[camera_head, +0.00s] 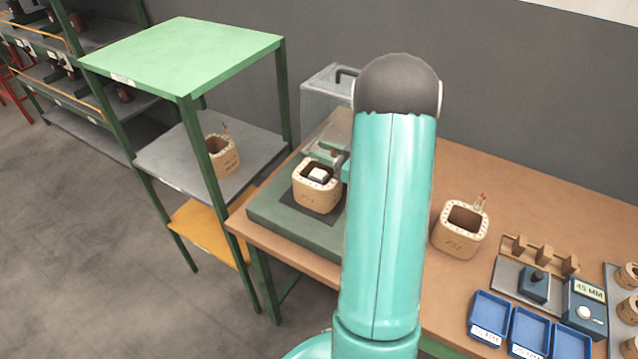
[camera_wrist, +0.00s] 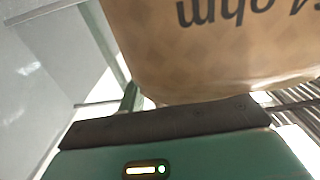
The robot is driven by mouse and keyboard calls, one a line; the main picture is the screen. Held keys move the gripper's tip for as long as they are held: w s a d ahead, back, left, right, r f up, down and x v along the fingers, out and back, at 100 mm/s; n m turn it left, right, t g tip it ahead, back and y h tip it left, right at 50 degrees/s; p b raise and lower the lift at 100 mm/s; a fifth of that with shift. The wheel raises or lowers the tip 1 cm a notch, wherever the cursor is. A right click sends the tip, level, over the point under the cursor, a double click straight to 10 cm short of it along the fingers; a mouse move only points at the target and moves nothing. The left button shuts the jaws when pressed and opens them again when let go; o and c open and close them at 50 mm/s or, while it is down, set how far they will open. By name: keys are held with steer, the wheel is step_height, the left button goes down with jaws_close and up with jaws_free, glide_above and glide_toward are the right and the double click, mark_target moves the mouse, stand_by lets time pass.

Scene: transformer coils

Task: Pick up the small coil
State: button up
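A tan coil (camera_head: 317,188) with a pale block in its opening stands upright on a dark green base (camera_head: 265,208). A similar coil (camera_head: 462,228) stands on the table to the right, and another coil (camera_head: 222,157) is on the shelf at left. I cannot tell which one the task calls small. My gripper (camera_wrist: 165,122) is mostly hidden behind my arm in the head view, close to the right side of the coil on the base. In the wrist view a tan coil wall (camera_wrist: 215,50) with upside-down "ohm" lettering fills the upper part, very close to my gripper. Its fingertips are not clear.
A clear enclosure (camera_head: 325,95) stands behind the base. Blue trays (camera_head: 530,332), a wooden rack (camera_head: 540,255), a blue meter (camera_head: 585,308) and cut-off coils (camera_head: 628,275) sit at right. A green-topped shelf (camera_head: 185,55) stands left of the table.

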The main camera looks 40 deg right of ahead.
jaws_close()
stand_by(1.4)
